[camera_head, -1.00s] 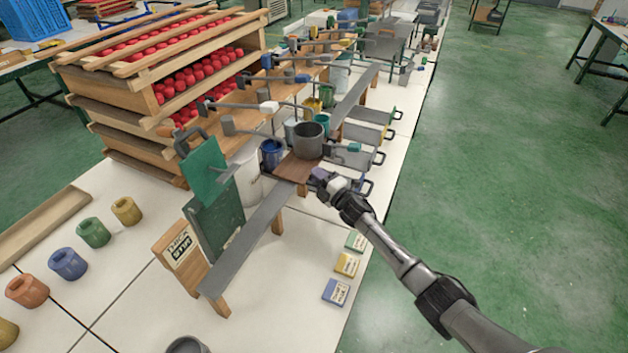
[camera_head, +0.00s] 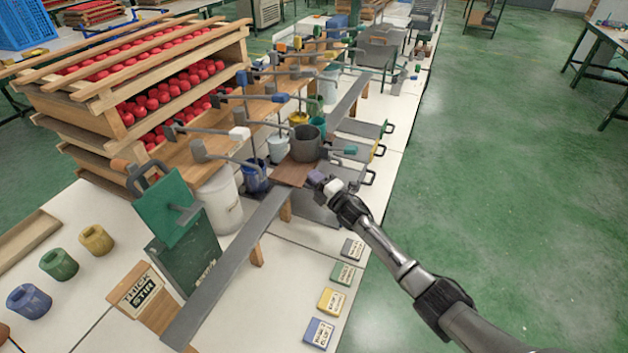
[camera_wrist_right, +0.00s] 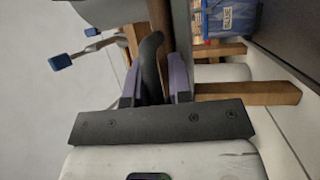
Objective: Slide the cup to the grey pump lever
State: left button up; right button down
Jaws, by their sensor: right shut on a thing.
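A large grey cup (camera_head: 306,143) stands upright on a brown wooden board (camera_head: 291,174) on the long grey rail (camera_head: 235,260). The cup also shows at the top of the right wrist view (camera_wrist_right: 108,10). My right gripper (camera_head: 320,183) is at the near right side of the board. In the wrist view its purple fingers (camera_wrist_right: 158,78) are shut on a dark curved handle (camera_wrist_right: 152,60). Several grey levers with coloured end blocks reach over the rail's left side; one has a whitish block (camera_head: 239,133). I cannot tell which is the grey pump lever. My left gripper is out of view.
Blue (camera_head: 255,178) and pale (camera_head: 278,150) pots stand left of the rail, near the cup. A white bucket (camera_head: 218,198) and an upright green panel (camera_head: 172,212) are nearer. Label cards (camera_head: 330,301) lie right of the rail. The rail continues beyond the cup.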

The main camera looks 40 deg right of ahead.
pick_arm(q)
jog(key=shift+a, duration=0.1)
pick_arm(e)
jog(key=shift+w+d+r, duration=0.1)
jog(key=shift+r, duration=0.45)
jog(key=c, duration=1.4)
grip_release()
jog(key=shift+c, duration=0.2)
jog(key=o, duration=0.3)
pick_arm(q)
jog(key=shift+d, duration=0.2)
pick_arm(e)
jog(key=shift+f, duration=0.15)
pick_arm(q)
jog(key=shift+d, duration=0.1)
pick_arm(e)
jog(key=shift+f, duration=0.2)
pick_arm(q)
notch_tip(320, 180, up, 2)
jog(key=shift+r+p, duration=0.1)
jog(key=shift+p, duration=0.9)
pick_arm(e)
jog(key=s+f, duration=0.2)
jog(key=s, duration=1.1)
jog(key=shift+s+d, duration=0.3)
jog(key=shift+d, duration=0.15)
